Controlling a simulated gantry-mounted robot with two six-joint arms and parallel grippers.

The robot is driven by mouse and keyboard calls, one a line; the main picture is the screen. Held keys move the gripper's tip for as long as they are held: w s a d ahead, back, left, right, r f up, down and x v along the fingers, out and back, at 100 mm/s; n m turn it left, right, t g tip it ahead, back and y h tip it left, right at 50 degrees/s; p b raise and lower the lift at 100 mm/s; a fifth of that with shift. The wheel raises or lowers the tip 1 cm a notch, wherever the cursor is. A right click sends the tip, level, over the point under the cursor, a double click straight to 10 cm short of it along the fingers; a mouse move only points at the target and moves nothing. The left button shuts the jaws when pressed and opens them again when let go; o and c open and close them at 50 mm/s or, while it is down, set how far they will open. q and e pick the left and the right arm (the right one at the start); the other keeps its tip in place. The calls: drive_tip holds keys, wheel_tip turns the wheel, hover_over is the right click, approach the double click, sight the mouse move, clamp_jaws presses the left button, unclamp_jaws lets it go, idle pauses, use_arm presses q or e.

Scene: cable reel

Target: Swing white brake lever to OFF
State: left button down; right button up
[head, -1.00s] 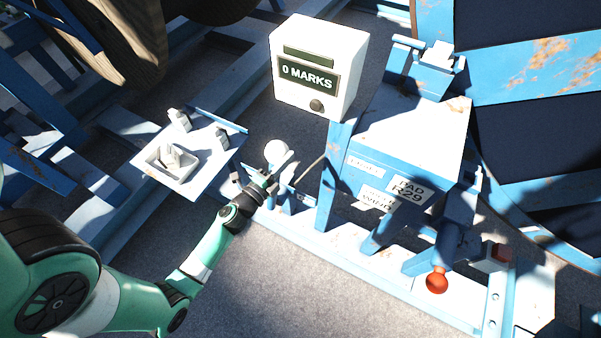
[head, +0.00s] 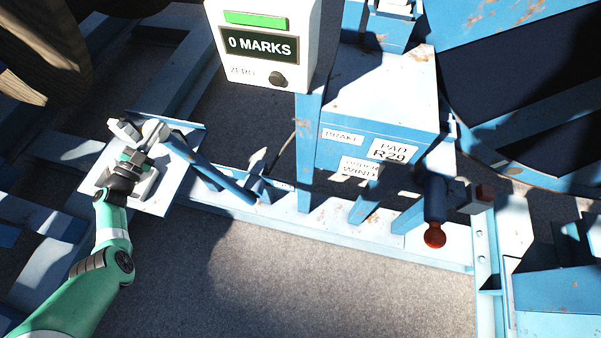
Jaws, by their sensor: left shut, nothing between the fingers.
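The brake lever is a blue bar (head: 212,174) with a white ball knob (head: 155,131) at its upper end. It leans far over to the left from its pivot near the blue floor rail, with the knob in front of the small white tray plate. My left gripper (head: 138,154) is shut with nothing between its fingers, right beside the knob on its lower left. I cannot tell whether it touches the knob. I see no readable OFF mark near the lever. My right gripper is not in view.
A white counter box (head: 262,75) reads "0 MARKS" and has a green bar. A blue stand carries a "BRAKE" label (head: 342,135) and a "PAD R29" label (head: 393,150). A red knob (head: 434,236) hangs at its right. The tray plate (head: 178,180) lies under my gripper. Grey floor is open in front.

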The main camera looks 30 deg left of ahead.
use_arm(q)
drive_tip(key=shift+s+a+f+n+g+y, duration=0.15)
drive_tip(key=shift+s+a+f+n, duration=0.1)
drive_tip(key=shift+f, duration=0.15)
drive_tip(key=shift+s+a+f+n+g+y, duration=0.15)
drive_tip(key=shift+a+f, duration=0.1)
drive_tip(key=shift+f, duration=0.15)
drive_tip(key=shift+a, duration=0.15)
drive_tip(key=shift+f, duration=0.1)
wheel_tip(320, 180, up, 4)
drive_tip(key=w+d+h+p, duration=0.1)
drive_tip(key=w+d+p, duration=0.1)
drive_tip(key=d+p, duration=0.1)
drive_tip(key=s+d+p, duration=0.2)
drive_tip(key=s+d, duration=0.1)
drive_tip(key=s, duration=0.6)
drive_tip(key=shift+s+f+m+t, duration=0.2)
drive_tip(key=shift+f+m+t, duration=0.1)
drive_tip(key=shift+m+t, duration=0.1)
